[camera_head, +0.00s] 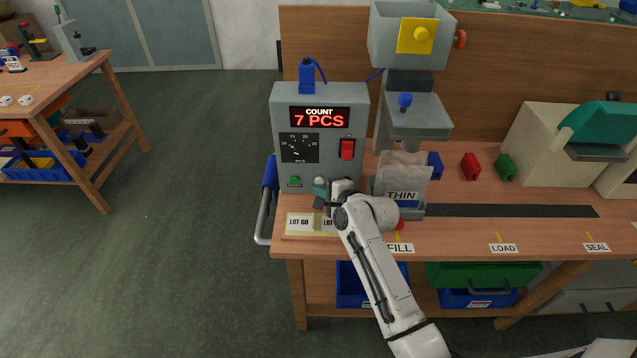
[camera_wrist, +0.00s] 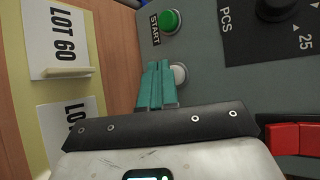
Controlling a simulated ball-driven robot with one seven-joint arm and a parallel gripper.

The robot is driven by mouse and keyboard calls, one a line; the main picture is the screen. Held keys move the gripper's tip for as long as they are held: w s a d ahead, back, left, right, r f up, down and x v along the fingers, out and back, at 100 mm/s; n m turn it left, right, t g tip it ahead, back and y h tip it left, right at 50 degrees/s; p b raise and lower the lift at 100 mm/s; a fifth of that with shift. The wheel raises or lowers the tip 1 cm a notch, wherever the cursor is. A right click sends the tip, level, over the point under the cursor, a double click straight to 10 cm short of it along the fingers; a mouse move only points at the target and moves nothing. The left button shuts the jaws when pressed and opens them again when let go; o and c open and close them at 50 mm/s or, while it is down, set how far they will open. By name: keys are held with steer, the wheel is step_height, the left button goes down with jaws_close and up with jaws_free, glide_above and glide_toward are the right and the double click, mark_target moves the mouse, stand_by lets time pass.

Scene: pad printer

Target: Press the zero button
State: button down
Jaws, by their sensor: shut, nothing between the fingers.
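The grey counter box (camera_head: 361,122) stands on the bench, with a red display reading "COUNT 7 PCS". A pale round button (camera_head: 319,182) sits low on its front face, right of the green START button (camera_head: 294,181). In the wrist view the pale button (camera_wrist: 180,74) shows beside my fingers and is partly covered by them; no label for it is visible. My gripper (camera_head: 319,191) is shut and empty, its teal fingers (camera_wrist: 159,66) pointing at the panel close to the pale button. I cannot tell whether they touch the panel or the button.
A black dial (camera_head: 300,148) and a red rocker switch (camera_head: 348,149) sit higher on the box. LOT 60 card (camera_head: 299,222) lies on a board before it. A bag marked THIN (camera_head: 403,178) stands right of my arm. Floor left of the bench is clear.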

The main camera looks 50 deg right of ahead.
steer(key=shift+w+d, duration=0.3)
steer(key=shift+d, duration=0.05)
stand_by(0.7)
steer(key=shift+s+a, duration=0.1)
steer(key=shift+s+a+p, duration=0.5)
steer(key=shift+a+p, duration=0.1)
steer(key=shift+p, duration=0.15)
steer(key=s+a+p, duration=0.2)
steer(key=shift+a+r+p, duration=0.15)
steer(key=shift+a+p, duration=0.1)
steer(key=shift+p, duration=0.05)
steer(key=shift+s+a+p, duration=0.85)
steer(key=shift+a+p, duration=0.05)
steer(key=shift+a, duration=0.25)
